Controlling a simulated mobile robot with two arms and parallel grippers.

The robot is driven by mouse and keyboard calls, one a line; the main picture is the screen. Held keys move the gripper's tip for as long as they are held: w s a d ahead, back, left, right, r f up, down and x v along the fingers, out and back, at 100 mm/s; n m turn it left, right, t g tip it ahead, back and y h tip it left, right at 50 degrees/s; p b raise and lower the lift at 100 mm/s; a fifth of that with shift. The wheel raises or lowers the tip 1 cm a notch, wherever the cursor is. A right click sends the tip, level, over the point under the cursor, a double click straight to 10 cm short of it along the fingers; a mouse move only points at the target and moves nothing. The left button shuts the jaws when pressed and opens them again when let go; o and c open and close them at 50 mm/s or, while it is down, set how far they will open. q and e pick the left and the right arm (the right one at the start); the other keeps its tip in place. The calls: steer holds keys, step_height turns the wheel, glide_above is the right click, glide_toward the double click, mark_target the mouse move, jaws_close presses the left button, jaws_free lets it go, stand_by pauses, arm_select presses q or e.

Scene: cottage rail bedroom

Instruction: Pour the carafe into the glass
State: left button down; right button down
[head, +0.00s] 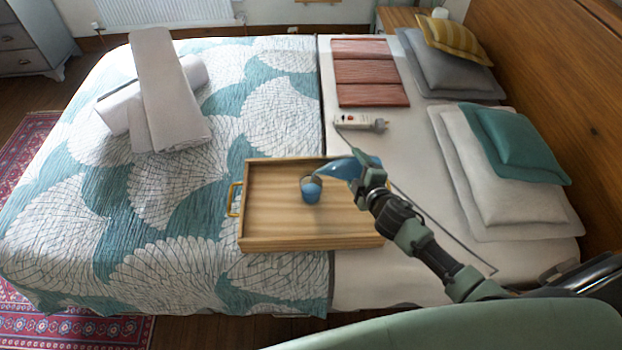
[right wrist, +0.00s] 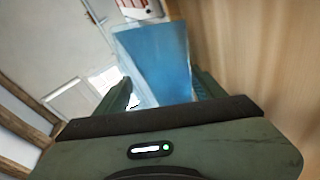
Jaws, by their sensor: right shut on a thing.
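The carafe (head: 340,168), clear with blue liquid, is tipped over to the left above the wooden tray (head: 275,232), its mouth end close to the glass. The small glass (head: 311,191) stands upright on the tray and has blue in it. I cannot make out a separate stream between them. My right gripper (head: 366,174) is shut on the carafe, which also shows between its fingers in the right wrist view (right wrist: 155,65). Part of the carafe is hidden by the gripper in the head view. My left gripper is not in view.
The tray lies on the bed, with a brass handle (head: 234,199) at its left. A power strip (head: 359,122) and folded red cloth (head: 370,72) lie behind it. Rolled white towels (head: 165,95) are at the left, pillows (head: 500,170) at the right. The tray's front is clear.

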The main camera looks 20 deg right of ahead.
steer(key=shift+w+a+r+n, duration=0.1)
steer(key=shift+a+r+n, duration=0.1)
steer(key=shift+n, duration=0.1)
stand_by(1.9)
